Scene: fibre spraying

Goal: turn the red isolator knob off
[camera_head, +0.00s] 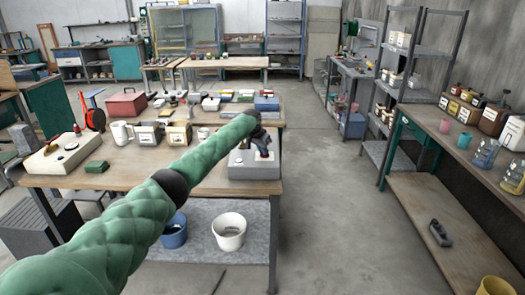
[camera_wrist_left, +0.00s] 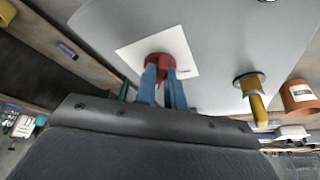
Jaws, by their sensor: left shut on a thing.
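The red isolator knob (camera_wrist_left: 158,59) sits on a white square plate (camera_wrist_left: 130,52) on a pale grey panel (camera_wrist_left: 215,55), as seen in the left wrist view. My left gripper (camera_wrist_left: 163,75) has its two blue fingers closed around the knob, one on each side. The fingers hide part of the knob, so its angle is hard to read. In the head view the left gripper (camera_head: 262,146) reaches down onto the top of a grey box (camera_head: 254,172) at the right front corner of the workbench. My right gripper is not in view.
A yellow handle (camera_wrist_left: 256,105) on a dark base stands on the same panel, beside the knob. A terracotta pot (camera_wrist_left: 298,97) is near it. On the workbench (camera_head: 205,178) are a white mug (camera_head: 121,132) and a red toolbox (camera_head: 127,104). The floor to the right is clear.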

